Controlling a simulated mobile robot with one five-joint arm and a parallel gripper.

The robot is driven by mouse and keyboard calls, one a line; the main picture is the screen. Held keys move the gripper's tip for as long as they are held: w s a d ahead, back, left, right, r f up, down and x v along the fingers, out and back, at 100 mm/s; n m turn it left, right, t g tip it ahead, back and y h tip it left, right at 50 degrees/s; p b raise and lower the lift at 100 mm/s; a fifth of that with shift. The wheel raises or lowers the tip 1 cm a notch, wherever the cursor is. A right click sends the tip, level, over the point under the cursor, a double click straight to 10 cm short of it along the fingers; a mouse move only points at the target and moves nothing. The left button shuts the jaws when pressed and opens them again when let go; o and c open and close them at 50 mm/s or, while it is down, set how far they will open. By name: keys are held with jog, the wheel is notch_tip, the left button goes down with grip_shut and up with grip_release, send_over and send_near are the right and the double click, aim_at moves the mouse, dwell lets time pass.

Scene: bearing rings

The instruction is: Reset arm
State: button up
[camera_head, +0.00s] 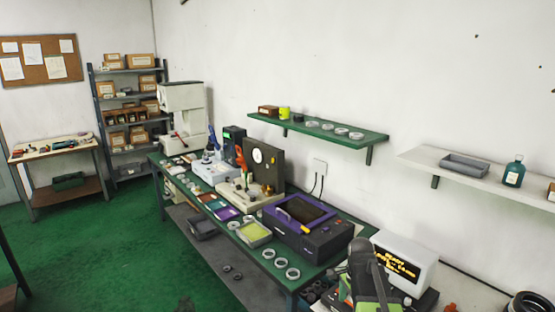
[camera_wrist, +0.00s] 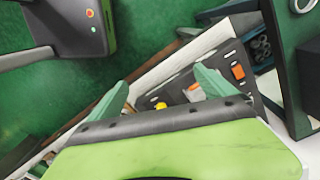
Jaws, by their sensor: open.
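My gripper shows in the wrist view (camera_wrist: 162,92), its two green fingers spread apart with nothing between them. Beyond the fingers lies a dark panel (camera_wrist: 178,92) with orange, yellow and white pieces on it. In the head view my arm, green and dark grey, rises at the bottom right, in front of a white box with yellow lettering (camera_head: 404,262). The fingertips cannot be made out in that view.
The green workbench (camera_head: 262,248) carries several bearing rings (camera_head: 280,262), a purple and black machine (camera_head: 306,226) and a dial gauge stand (camera_head: 262,160). A green wall shelf (camera_head: 370,138) and a white wall shelf (camera_head: 450,166) hang above. The green floor (camera_head: 110,235) at left is largely clear.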

jog(key=s+a+n, duration=0.7)
jog(key=a+n, duration=0.4)
jog(key=n, duration=0.4)
jog(key=shift+s+a+f, duration=0.15)
jog(key=shift+a+f, duration=0.05)
jog(key=shift+f, duration=0.1)
